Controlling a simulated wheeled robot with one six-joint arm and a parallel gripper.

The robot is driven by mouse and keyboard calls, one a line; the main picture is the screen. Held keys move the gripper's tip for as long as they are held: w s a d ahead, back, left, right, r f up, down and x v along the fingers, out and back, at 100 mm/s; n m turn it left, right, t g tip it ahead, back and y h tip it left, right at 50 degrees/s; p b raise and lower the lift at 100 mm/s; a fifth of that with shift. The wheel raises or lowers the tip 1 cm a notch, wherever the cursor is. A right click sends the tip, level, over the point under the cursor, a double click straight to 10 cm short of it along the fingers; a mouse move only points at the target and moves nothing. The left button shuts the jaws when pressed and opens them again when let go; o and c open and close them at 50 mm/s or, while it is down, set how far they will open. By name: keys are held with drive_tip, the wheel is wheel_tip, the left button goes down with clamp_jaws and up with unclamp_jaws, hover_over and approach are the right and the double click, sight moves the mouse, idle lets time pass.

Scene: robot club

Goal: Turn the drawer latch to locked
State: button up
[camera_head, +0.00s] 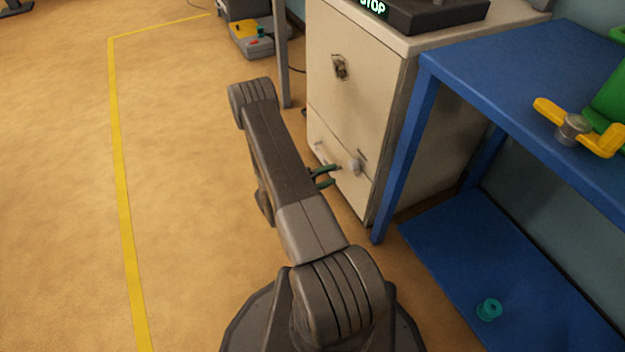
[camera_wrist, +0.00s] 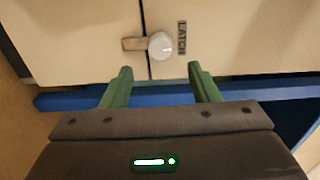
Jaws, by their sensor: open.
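The drawer latch (camera_head: 354,166) is on the front of the cream cabinet, low and toward its right edge. In the wrist view the latch shows as a round pale knob (camera_wrist: 161,46) with a short brownish lever (camera_wrist: 133,43) pointing left, across the seam in the cabinet front. A dark label reading LATCH (camera_wrist: 182,37) is right of the knob. My gripper (camera_wrist: 160,70) is open and empty. Its two green fingers point at the latch, with the knob between and beyond their tips, apart from them. In the head view my gripper (camera_head: 334,174) is just left of the latch.
A blue table (camera_head: 410,130) stands close on the right, with yellow and green items on top and a teal spool (camera_head: 489,309) on its lower shelf. Open floor (camera_head: 60,200) lies left.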

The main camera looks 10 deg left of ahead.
sight(350, 167)
drive_tip(key=v, duration=0.6)
drive_tip(key=shift+p, duration=0.45)
drive_tip(key=b+x, duration=0.3)
drive_tip(key=x, duration=1)
drive_tip(key=shift+w+d, duration=0.25)
drive_tip(key=shift+d, duration=0.05)
